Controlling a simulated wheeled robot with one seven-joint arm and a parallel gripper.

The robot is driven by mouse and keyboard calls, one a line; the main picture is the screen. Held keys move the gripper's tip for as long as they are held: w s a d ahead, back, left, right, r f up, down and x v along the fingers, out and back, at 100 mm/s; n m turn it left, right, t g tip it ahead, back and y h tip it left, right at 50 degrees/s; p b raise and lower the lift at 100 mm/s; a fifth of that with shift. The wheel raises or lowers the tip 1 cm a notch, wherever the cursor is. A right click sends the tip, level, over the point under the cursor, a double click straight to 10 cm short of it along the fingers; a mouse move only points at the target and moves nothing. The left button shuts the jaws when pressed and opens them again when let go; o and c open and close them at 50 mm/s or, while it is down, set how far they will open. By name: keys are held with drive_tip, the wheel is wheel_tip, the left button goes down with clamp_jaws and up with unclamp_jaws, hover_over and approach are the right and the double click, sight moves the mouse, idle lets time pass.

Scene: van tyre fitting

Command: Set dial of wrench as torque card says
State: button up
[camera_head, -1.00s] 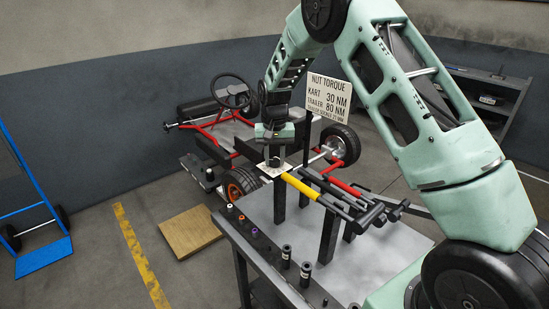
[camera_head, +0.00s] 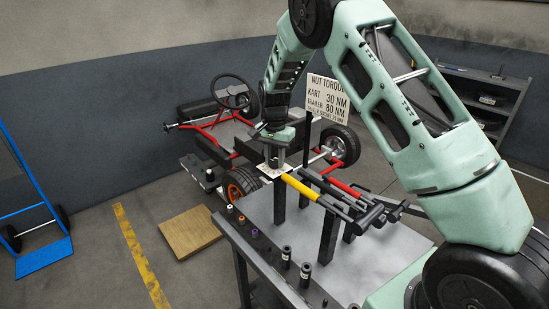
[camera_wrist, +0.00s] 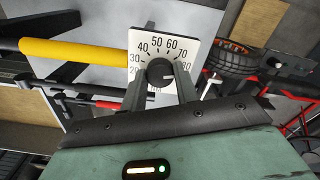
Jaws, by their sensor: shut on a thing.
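The torque card (camera_head: 327,99) reads kart 30 NM and trailer 80 NM; its small bottom line is hard to read. The yellow-handled wrench (camera_head: 304,188) lies on the bench stand, with a white dial plate (camera_wrist: 137,45) at its end. The plate shows figures from 20 up through 80, and its lower part is hidden by my fingers. My gripper (camera_wrist: 161,75) is shut on the black dial knob (camera_wrist: 157,70), one finger on each side. The knob's white mark points right, close to the 80 side; the exact value is unclear.
A red-handled wrench (camera_head: 343,188) lies beside the yellow one. Several sockets (camera_head: 286,256) stand along the bench's (camera_head: 262,211) left edge. A red kart (camera_head: 215,130) stands behind the bench. A wooden board (camera_head: 189,233) and a blue trolley (camera_head: 42,258) are at the left.

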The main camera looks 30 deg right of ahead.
sight(274, 161)
drive_tip(key=o, duration=1)
wheel_tip(274, 161, up, 18)
drive_tip(key=b, duration=0.3)
drive_tip(key=shift+f, duration=0.25)
